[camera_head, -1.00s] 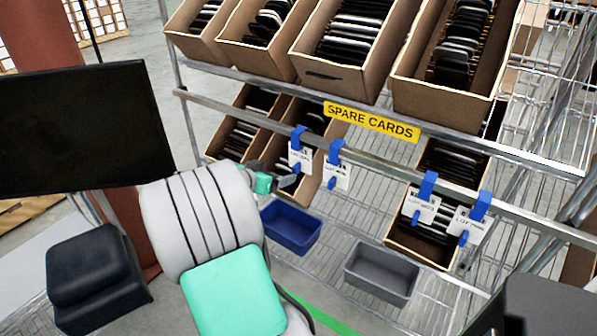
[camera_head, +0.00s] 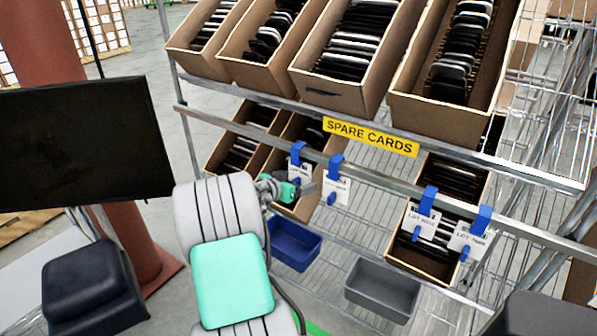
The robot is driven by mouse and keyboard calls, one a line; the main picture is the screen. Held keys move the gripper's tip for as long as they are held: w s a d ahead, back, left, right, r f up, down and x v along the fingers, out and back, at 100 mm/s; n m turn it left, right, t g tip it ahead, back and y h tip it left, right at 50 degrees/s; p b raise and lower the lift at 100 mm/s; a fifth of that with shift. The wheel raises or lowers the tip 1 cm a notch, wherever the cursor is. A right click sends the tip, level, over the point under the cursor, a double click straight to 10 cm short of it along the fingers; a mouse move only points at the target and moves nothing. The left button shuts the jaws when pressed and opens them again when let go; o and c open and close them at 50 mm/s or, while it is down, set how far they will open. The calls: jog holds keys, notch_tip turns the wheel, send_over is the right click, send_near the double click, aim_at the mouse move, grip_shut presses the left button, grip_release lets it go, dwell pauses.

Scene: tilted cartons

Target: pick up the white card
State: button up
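My gripper (camera_head: 300,188) is at the end of my grey and teal arm, beside the front of a tilted lower carton (camera_head: 290,208). Its fingers are small and partly merge with the carton and a hanging tag behind, so I cannot tell whether they are open or shut. Dark cards with some white or pale ones among them stand in the cartons, such as the upper middle carton (camera_head: 330,92) and the upper right carton (camera_head: 440,118). White printed tags (camera_head: 337,190) hang from blue clips on the rail. I cannot tell which piece is the white card.
A metal rail (camera_head: 385,172) crosses in front of the lower cartons. A yellow "SPARE CARDS" sign (camera_head: 370,137) is on the shelf edge above. A blue bin (camera_head: 293,245) and a grey bin (camera_head: 383,290) sit below. A dark screen (camera_head: 75,145) stands at left.

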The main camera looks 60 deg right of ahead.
jog(key=c, duration=1.4)
